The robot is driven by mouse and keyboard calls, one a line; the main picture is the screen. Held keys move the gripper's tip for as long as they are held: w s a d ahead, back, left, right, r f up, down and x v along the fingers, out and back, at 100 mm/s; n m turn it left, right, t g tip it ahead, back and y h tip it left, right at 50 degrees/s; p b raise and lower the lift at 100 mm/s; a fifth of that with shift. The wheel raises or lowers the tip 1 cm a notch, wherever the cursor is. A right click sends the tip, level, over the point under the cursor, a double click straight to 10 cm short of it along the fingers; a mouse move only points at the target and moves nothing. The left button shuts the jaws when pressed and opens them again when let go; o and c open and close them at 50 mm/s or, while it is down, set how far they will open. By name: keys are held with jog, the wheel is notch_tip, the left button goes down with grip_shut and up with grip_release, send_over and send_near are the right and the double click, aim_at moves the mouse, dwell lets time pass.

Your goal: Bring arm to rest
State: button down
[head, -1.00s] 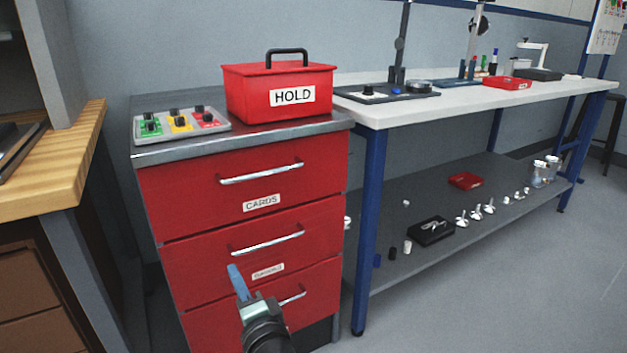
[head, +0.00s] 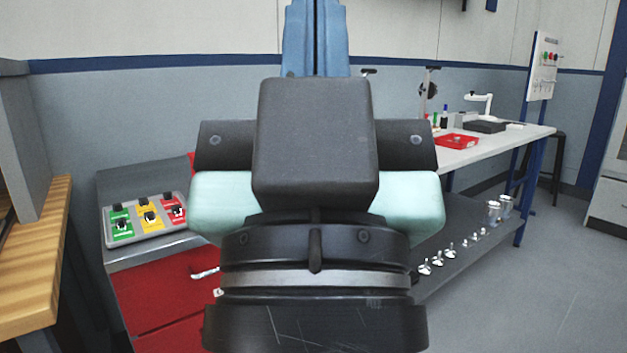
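My gripper (head: 316,38) stands upright, large and close in the middle of the head view. Its two blue fingers point up and lie side by side with only a thin dark line between them. They look shut, and nothing shows held between them. The fingertips reach the top edge of the picture. The dark gripper body and wrist hide the middle of the scene.
A red drawer cabinet (head: 160,290) stands behind at the left, with a control panel of coloured switches (head: 147,218) on top. The red box there is almost wholly hidden. A wooden bench (head: 38,235) is far left, a white workbench (head: 520,134) right. Floor at right is clear.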

notch_tip(320, 180, up, 33)
jog(key=p, duration=3)
jog(key=shift+f, duration=0.15)
jog(key=shift+a, duration=0.1)
